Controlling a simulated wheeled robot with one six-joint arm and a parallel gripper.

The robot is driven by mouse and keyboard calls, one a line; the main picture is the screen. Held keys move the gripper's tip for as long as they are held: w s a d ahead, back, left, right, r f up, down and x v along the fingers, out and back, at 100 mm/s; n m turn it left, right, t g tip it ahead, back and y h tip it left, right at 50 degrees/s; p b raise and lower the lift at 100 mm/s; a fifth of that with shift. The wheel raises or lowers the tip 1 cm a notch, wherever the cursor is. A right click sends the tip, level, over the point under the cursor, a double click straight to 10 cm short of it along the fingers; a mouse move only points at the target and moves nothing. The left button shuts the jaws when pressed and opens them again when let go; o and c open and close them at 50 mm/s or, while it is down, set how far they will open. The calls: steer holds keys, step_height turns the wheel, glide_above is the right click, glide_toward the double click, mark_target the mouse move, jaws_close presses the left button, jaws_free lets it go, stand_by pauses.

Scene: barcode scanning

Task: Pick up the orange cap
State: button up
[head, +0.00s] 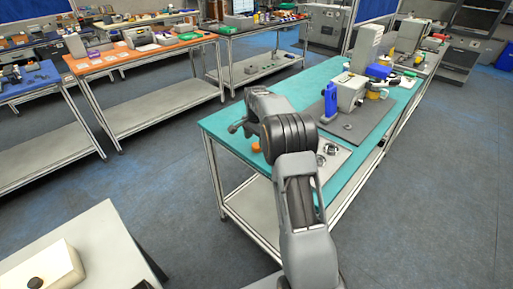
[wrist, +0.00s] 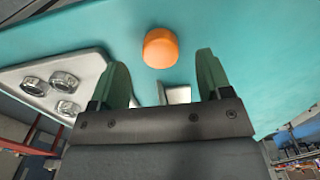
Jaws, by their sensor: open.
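The orange cap (wrist: 160,48) sits on the teal tabletop, just beyond and between my fingertips in the wrist view. It also shows in the head view as a small orange spot (head: 256,146) beside my arm. My gripper (wrist: 158,84) is open, with its two dark green fingers apart and nothing between them. The cap is not touched by either finger as far as the wrist view shows. In the head view my gripper's fingers are hard to make out behind my arm.
A pale plate (wrist: 84,68) with several round metal parts lies left of the cap in the wrist view. The teal table (head: 226,122) also carries a grey mat (head: 372,125), a blue device (head: 330,100) and a grey machine (head: 351,92).

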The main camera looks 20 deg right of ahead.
mark_target(256, 146)
steer(key=shift+f, duration=1.7)
steer(key=c, duration=1)
steer(key=shift+o, duration=0.2)
steer(key=shift+r, duration=0.1)
